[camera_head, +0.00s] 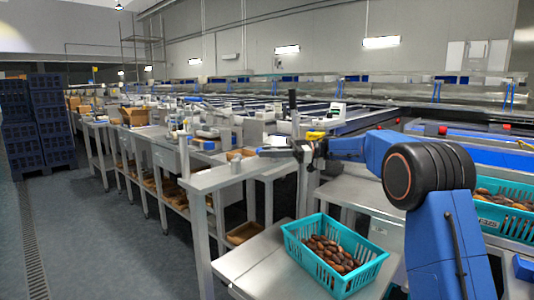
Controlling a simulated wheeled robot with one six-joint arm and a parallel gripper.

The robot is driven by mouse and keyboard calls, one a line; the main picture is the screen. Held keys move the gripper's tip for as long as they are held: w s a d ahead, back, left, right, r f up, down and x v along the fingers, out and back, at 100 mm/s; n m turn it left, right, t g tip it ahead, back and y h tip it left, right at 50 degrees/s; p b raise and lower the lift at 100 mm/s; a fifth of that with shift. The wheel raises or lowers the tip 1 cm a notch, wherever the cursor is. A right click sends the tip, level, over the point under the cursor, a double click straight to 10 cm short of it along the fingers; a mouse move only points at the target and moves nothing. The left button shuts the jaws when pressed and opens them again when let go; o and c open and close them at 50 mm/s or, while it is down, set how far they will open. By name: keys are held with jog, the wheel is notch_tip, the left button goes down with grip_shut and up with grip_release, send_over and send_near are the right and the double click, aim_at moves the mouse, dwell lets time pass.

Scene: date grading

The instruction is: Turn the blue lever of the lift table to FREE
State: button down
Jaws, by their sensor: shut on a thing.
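My gripper (296,150) is at the end of my blue arm, at the middle of the head view. It is small here and seen from behind, close to the top of a narrow steel table (212,181). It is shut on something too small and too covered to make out. A thin dark post stands up just behind it. I cannot pick out the blue lever or a FREE mark. I cannot tell which table is the lift table.
A teal basket of dates (292,246) stands on a steel table in front, below my arm. Another teal basket (492,222) is at the right. Blue crates (52,115) are stacked at the far left. The grey floor (110,240) at the left is clear.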

jog(key=c, duration=1.5)
grip_release()
jog(key=shift+c, duration=0.2)
jog(key=v, duration=1.7)
jog(key=shift+d, duration=0.25)
